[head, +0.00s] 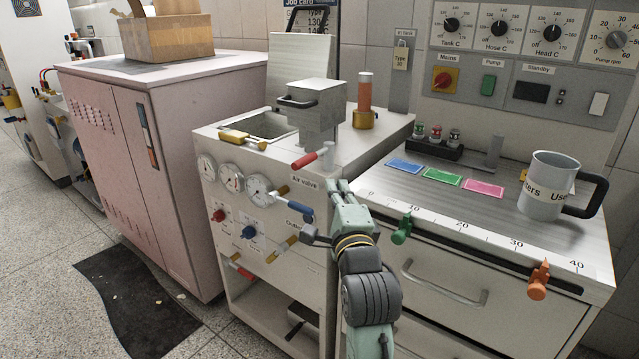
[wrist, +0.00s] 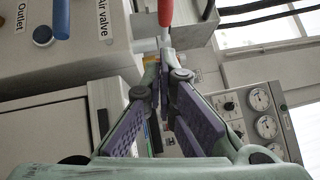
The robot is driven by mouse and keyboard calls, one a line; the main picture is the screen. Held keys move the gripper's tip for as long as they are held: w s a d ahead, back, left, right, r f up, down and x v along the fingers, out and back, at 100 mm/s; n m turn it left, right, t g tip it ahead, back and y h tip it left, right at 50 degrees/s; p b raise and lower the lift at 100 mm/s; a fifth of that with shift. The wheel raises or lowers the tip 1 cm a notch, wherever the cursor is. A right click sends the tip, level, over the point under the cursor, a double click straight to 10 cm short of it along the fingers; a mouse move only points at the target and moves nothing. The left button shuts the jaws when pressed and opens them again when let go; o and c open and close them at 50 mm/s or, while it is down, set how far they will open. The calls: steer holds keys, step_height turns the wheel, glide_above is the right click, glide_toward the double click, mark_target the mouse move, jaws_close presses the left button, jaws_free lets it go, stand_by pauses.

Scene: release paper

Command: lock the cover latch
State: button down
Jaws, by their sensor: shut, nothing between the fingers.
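My gripper (head: 335,186) is shut and empty in front of the white machine, just below the red-handled lever (head: 306,160) above the "Air valve" label. In the wrist view my fingertips (wrist: 165,68) meet close below that red handle (wrist: 165,12); I cannot tell if they touch its mount. A yellow-handled lever (head: 241,138) lies at the front edge of the open tank (head: 262,125); it may be the cover latch, but I cannot tell for sure. A pale panel (head: 302,62) with a black handle stands upright behind the tank, perhaps the cover.
A grey box (head: 316,112) with a black handle stands beside the tank. Gauges (head: 230,178) and coloured valve handles (head: 292,203) project from the machine's front. A mug (head: 548,188) stands on the right cabinet. A pink cabinet (head: 190,150) is at left.

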mark_target(313, 156)
steer(key=shift+w+a+r+p, duration=0.2)
steer(key=shift+w+a+p, duration=0.05)
steer(key=shift+w+a, duration=0.4)
steer(key=shift+w+a+r+p, duration=0.2)
steer(key=shift+w+a, duration=0.3)
steer(key=shift+w, duration=0.3)
steer(key=shift+w+a+r+p, duration=0.2)
steer(key=shift+w+a+p, duration=0.05)
steer(key=shift+w+a, duration=0.4)
steer(key=shift+w+a+m+h+p, duration=0.1)
steer(key=shift+a+m+h+p, duration=0.25)
steer(key=shift+h, duration=0.15)
